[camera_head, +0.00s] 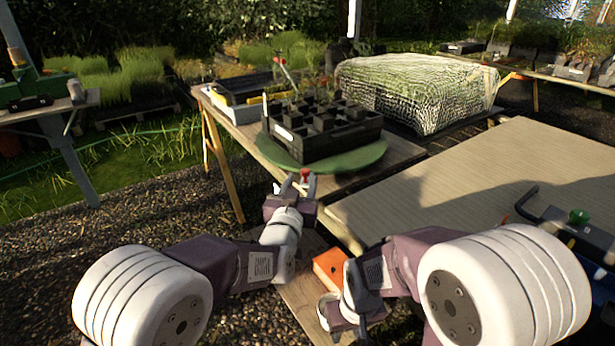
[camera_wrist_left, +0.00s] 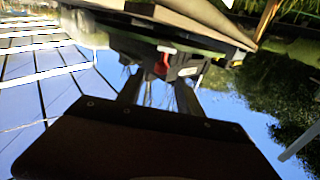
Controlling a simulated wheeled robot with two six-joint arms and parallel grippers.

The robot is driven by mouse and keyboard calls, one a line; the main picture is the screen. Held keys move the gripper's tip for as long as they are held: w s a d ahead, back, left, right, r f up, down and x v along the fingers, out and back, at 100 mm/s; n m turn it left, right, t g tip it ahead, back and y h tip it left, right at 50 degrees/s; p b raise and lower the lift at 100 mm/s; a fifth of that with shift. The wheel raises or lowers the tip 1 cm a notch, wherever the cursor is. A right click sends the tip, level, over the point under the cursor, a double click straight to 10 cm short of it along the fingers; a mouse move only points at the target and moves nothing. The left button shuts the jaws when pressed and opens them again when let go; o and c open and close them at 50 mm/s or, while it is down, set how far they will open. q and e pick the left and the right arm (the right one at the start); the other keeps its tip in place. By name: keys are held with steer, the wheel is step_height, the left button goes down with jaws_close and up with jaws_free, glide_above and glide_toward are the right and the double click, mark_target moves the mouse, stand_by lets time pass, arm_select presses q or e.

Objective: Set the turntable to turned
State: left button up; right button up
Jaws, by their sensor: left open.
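The turntable (camera_head: 362,160) is a round green disc at the near edge of a wooden table, with a black compartment tray (camera_head: 335,140) on it. A small red knob (camera_head: 305,174) shows at the turntable's near side. My left gripper (camera_head: 297,184) is open, its fingers pointing toward the knob. In the left wrist view the red knob (camera_wrist_left: 163,63) appears beyond and between the spread fingers (camera_wrist_left: 158,90), with no visible contact. My right gripper (camera_head: 343,312) is low over a small wooden surface; its jaws are too unclear to read.
Several seedlings stand in the black tray. A large flat bench (camera_head: 480,185) fills the right. An orange block (camera_head: 330,268) lies near my right gripper.

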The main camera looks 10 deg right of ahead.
arm_select(q)
steer(key=b, duration=0.2)
glide_toward(307, 165)
steer(key=w+d+r, duration=0.3)
steer(key=shift+w+r, duration=0.3)
steer(key=shift+w, duration=0.05)
jaws_close()
stand_by(1.0)
